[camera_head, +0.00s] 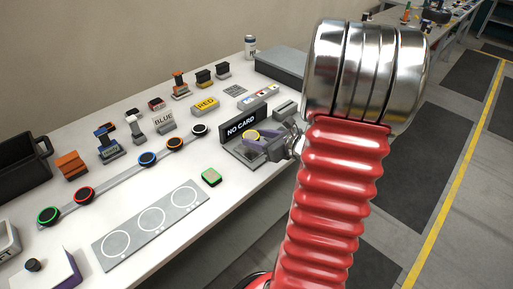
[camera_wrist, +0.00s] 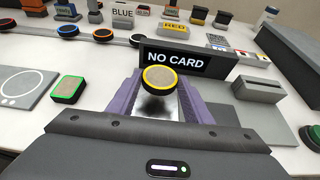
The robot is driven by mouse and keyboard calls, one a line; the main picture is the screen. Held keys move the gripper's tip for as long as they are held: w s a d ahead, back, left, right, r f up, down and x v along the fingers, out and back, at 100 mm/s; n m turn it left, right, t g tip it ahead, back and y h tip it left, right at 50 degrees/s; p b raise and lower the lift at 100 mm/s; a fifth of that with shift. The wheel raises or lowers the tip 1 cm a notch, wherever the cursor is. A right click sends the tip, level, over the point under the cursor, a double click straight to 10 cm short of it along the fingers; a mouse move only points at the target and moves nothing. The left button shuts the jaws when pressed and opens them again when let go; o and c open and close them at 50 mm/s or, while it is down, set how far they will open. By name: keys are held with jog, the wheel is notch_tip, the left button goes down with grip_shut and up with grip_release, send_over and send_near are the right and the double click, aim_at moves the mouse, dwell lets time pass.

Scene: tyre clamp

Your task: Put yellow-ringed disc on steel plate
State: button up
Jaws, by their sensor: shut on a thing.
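The yellow-ringed disc (camera_head: 252,134) has a tan top and sits in front of the black NO CARD display. In the wrist view the disc (camera_wrist: 162,78) lies between the purple fingers of my gripper (camera_wrist: 163,88), near their tips. My gripper (camera_head: 264,139) is shut on the disc. A shiny steel surface (camera_wrist: 156,106) shows between the fingers, just below the disc. I cannot tell whether the disc touches it. A flat grey plate with three white circles (camera_head: 151,220) lies on the table to the left; its circles are empty.
The NO CARD display (camera_head: 243,123) stands close behind the disc. A green-edged square block (camera_head: 211,176) lies to the left. A strip with several ringed discs (camera_head: 120,173) crosses the table. A grey slotted box (camera_wrist: 260,90) stands right of the display.

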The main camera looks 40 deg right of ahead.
aim_at(257, 152)
jog(key=shift+f, duration=0.1)
jog(key=shift+f, duration=1.95)
jog(key=shift+f, duration=0.2)
